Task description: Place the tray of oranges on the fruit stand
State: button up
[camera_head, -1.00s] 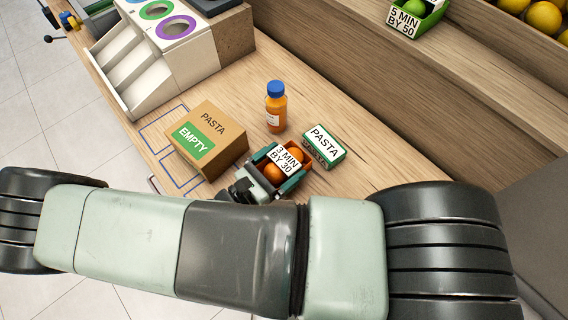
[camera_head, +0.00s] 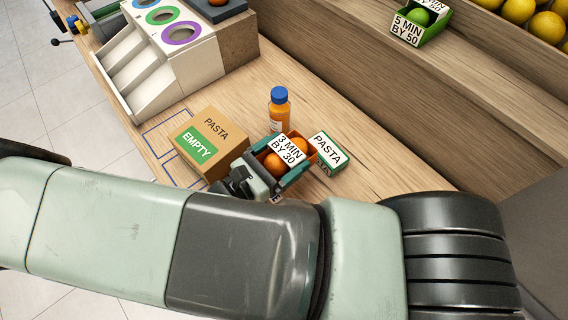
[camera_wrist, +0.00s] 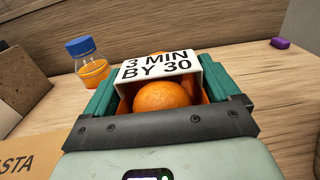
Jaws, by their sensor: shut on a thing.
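The small orange tray (camera_head: 312,155) holds oranges (camera_head: 276,163) and carries a white "3 MIN BY 30" label (camera_head: 288,148). My gripper (camera_head: 281,165) is shut on the tray, with teal fingers on its two sides. In the wrist view my gripper (camera_wrist: 163,95) frames an orange (camera_wrist: 161,96) under the label (camera_wrist: 160,65). The tray appears slightly above the counter, but its underside is hidden. A raised wooden ledge (camera_head: 400,75) at upper right bears a green "5 MIN BY 50" tray (camera_head: 433,33); I cannot tell whether this is the fruit stand.
A cardboard pasta box (camera_head: 211,143) stands left of the tray, a green-and-white pasta box (camera_head: 328,153) close at right, and a blue-capped bottle (camera_head: 280,109) behind. A white chute unit (camera_head: 165,55) is at upper left. Bare counter (camera_head: 375,180) lies at right.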

aim_at(284, 150)
notch_tip(284, 150, up, 3)
jog(key=shift+f, duration=0.1)
jog(key=shift+w+r, duration=0.15)
jog(key=shift+r, duration=0.05)
jog(key=w+d+r+g, duration=0.1)
jog(key=w+d+r, duration=0.2)
jog(key=w+r, duration=0.55)
jog(key=w+d+r, duration=0.3)
jog(key=w+r, duration=0.4)
jog(key=r, duration=0.2)
jog(key=w+d+r+m+h, duration=0.1)
jog(key=w+d+r, duration=0.3)
jog(key=d+r, duration=0.4)
notch_tip(284, 150, up, 11)
jog(key=w+n+t+y, duration=0.2)
jog(key=n+t+y, duration=0.3)
jog(key=y, duration=0.3)
jog(key=shift+f+n+y, duration=0.15)
jog(key=shift+n+y, duration=0.15)
jog(key=shift+n, duration=0.5)
jog(key=shift+d, duration=0.25)
